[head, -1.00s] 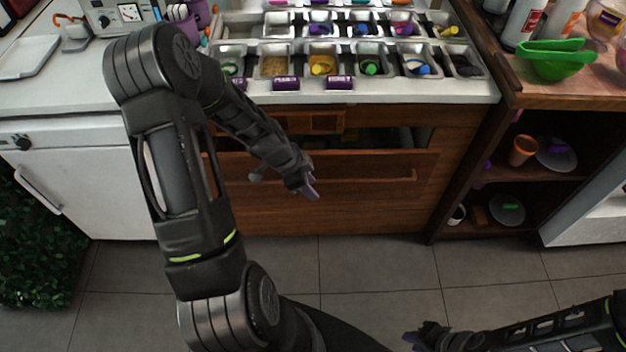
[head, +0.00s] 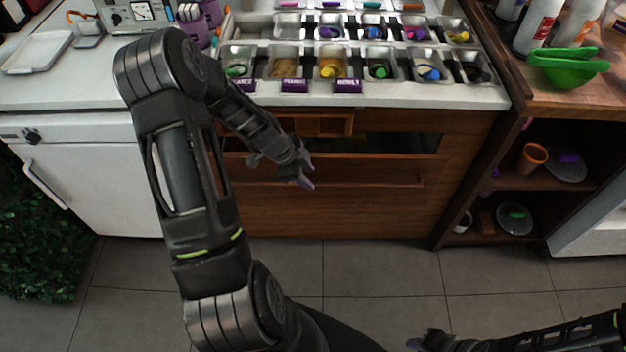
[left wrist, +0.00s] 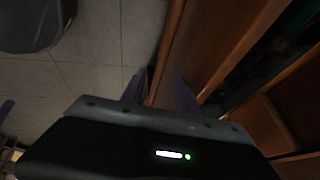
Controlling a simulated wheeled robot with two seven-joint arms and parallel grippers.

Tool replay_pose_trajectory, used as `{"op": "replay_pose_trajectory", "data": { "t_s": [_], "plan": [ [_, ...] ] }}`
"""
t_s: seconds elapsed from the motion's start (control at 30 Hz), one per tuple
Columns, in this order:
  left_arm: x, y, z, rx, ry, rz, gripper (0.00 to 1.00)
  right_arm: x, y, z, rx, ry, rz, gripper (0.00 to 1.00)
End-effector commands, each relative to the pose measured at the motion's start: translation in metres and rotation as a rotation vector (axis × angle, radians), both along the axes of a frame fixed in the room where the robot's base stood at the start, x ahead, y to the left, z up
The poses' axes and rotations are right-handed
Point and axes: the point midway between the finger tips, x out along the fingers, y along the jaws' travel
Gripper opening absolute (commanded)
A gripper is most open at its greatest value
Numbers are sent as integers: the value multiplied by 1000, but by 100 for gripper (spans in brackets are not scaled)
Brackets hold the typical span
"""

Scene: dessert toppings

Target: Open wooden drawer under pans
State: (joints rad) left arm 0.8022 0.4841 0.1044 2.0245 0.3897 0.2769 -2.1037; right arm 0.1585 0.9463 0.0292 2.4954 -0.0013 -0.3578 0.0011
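The wooden drawer (head: 370,210) is under the counter that holds the pans (head: 330,66). A dark gap shows above its front panel, so it stands partly open. Its long bar handle (head: 385,182) runs across the front. My left gripper (head: 304,172) is in front of the drawer, at the left part of the handle. In the left wrist view its fingers (left wrist: 159,92) are apart, with a wooden strip (left wrist: 169,45) running between them. I cannot tell whether they touch it. My right gripper (head: 430,341) is low at the bottom edge, far from the drawer; its fingers are unclear.
A white cabinet (head: 85,190) stands left of the drawer. Open wooden shelves (head: 500,183) with a cup and plates stand right. Green bowls (head: 568,68) and bottles are on the right counter. The tiled floor (head: 385,270) before the drawer is clear.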

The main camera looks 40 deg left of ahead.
Motion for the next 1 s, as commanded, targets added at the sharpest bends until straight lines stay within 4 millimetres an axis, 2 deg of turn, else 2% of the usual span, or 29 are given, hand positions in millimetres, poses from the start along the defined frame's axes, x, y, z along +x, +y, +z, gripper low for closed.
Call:
{"op": "replay_pose_trajectory", "data": {
  "t_s": [0.1, 0.27, 0.6, 1.0],
  "plan": [
    [7, -5, -18, -2, 3, -1, 37, 0, 0, 2, 0, 0, 0, 24],
    [14, -8, -34, -1, 1, 1, 37, 0, 0, 4, 0, 0, 0, 24],
    [16, -8, -38, 0, -1, 0, 37, 0, 0, 4, 0, 0, 0, 24],
    [16, -8, -38, 0, -1, 0, 4, 0, 0, 4, 0, 0, 0, 24]
  ]
}}
